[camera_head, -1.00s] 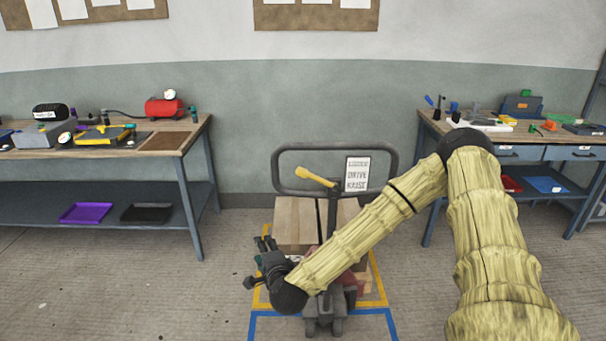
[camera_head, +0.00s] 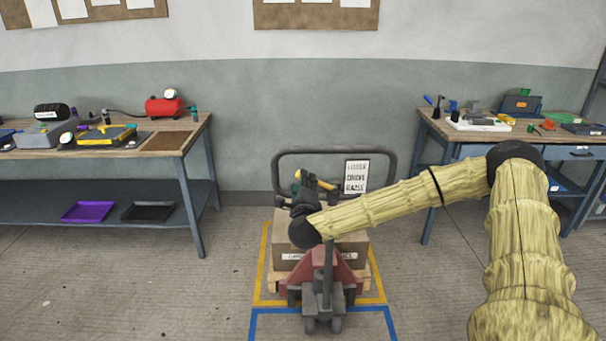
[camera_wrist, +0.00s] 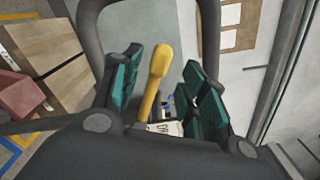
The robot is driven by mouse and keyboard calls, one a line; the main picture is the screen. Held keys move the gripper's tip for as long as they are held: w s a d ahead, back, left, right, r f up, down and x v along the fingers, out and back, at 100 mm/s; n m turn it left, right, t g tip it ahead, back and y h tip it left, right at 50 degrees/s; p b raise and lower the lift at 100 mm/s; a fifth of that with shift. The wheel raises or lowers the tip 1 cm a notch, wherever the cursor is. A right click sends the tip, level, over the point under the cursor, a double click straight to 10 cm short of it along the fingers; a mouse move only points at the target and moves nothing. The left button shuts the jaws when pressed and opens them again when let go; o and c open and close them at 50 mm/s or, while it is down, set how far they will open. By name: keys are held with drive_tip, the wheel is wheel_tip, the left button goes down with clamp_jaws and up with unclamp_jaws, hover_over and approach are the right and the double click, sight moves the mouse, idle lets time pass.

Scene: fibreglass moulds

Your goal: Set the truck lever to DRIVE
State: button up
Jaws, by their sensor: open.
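The pallet truck's yellow lever (camera_head: 318,181) sits at its dark handle loop (camera_head: 335,153), beside a white label (camera_head: 356,176) that lists lever positions, DRIVE among them. My gripper (camera_head: 304,185) is at the lever, in front of the handle, and partly hides it. In the wrist view the yellow lever (camera_wrist: 155,78) stands between the two green-padded fingers of my open gripper (camera_wrist: 165,85), with a gap showing on each side. I cannot tell which position the lever is in.
The red truck (camera_head: 318,262) stands on a floor area with yellow and blue lines, with boxes (camera_head: 345,250) on its pallet. A workbench (camera_head: 150,138) stands at left and another (camera_head: 490,133) at right. The floor at left is clear.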

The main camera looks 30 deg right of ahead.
drive_tip(key=shift+p+x, duration=0.65)
drive_tip(key=shift+x, duration=1.9)
clamp_jaws()
